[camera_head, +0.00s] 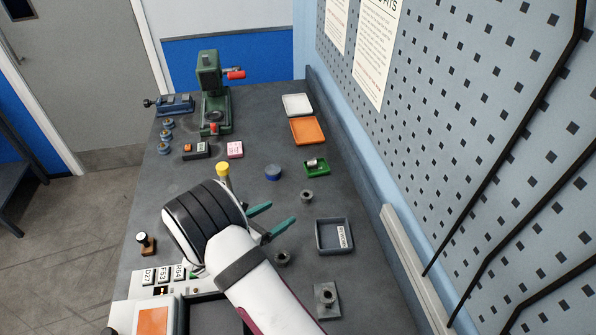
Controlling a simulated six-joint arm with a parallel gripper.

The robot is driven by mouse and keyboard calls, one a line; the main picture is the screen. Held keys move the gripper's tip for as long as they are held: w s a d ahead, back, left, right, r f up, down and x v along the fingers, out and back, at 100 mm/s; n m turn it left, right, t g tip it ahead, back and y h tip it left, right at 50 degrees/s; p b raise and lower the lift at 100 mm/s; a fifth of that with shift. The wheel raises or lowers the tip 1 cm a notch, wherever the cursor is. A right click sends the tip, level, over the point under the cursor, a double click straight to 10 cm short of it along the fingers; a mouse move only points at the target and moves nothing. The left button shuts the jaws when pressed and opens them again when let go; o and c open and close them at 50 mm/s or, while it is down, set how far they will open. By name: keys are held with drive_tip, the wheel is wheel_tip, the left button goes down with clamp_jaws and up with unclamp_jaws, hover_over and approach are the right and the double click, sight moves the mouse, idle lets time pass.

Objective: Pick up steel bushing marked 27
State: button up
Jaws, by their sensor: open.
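Several small grey ring-like parts could be steel bushings, but no mark 27 is readable on any of them. One grey ring (307,196) stands on the bench right of my gripper. Another grey ring (282,258) stands close below my gripper, near the forearm. A grey cylinder (311,162) lies in a green tray (317,174). A further grey piece (327,297) sits on a flat plate at the front right. My gripper (283,212) has two teal fingers, spread apart and empty, pointing right over the bench. My arm hides part of the bench.
A grey labelled bin (321,247) lies right of my gripper. A blue round part (273,173) and a yellow-topped post (223,171) stand beyond it. Orange (310,140) and white trays (297,95) lie farther back, beside a green press (212,85). Pegboard bounds the right.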

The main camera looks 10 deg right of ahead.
sight(304, 197)
drive_tip(key=shift+n, duration=0.3)
drive_tip(key=x, duration=1.6)
drive_tip(key=shift+w+a+f, duration=0.1)
drive_tip(key=shift+a+f, duration=0.05)
drive_tip(key=shift+a, duration=0.15)
clamp_jaws()
